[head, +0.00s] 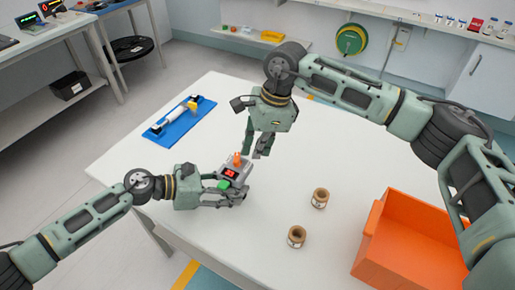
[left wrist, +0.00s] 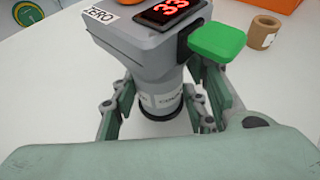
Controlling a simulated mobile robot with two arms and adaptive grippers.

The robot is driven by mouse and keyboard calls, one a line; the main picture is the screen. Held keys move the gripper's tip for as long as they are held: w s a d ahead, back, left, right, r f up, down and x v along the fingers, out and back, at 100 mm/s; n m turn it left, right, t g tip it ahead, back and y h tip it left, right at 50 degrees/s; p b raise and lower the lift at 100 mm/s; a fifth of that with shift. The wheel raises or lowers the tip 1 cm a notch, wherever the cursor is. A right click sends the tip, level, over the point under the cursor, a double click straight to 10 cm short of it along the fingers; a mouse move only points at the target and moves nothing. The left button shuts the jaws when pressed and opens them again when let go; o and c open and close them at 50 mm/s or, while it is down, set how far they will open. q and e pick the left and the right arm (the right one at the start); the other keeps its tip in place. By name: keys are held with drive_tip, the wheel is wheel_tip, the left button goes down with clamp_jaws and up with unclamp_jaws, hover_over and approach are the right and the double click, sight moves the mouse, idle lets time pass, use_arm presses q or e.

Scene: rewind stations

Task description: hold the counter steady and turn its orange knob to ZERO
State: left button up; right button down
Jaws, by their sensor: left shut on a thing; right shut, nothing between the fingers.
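The counter (head: 244,173) is a small grey device on the white table, with a red lit display, a green pad (left wrist: 217,42) and a ZERO label (left wrist: 100,14). My left gripper (head: 232,199) is shut on the counter's lower body, one finger on each side in the left wrist view (left wrist: 162,108). My right gripper (head: 258,153) is shut and empty, pointing down just right of the knob, seemingly apart from it.
Two brown spools (head: 320,198) (head: 296,237) stand right of the counter. An orange crate (head: 418,218) sits at the table's right end. A blue mat (head: 165,133) with a white roller lies at the far left. The table (head: 200,245) is clear in front of the counter.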

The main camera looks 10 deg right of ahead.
use_arm(q)
drive_tip(key=shift+f, duration=0.1)
use_arm(e)
drive_tip(key=shift+a, duration=0.15)
drive_tip(key=shift+s+a, duration=0.35)
drive_tip(key=shift+a, duration=0.35)
use_arm(q)
drive_tip(key=o, duration=1.4)
use_arm(e)
drive_tip(key=w+d+r, duration=0.1)
drive_tip(key=d+r, duration=0.6)
drive_tip(key=r, duration=0.2)
drive_tip(key=shift+w+r, duration=0.35)
drive_tip(key=shift+r, duration=0.05)
drive_tip(key=shift+a, duration=0.1)
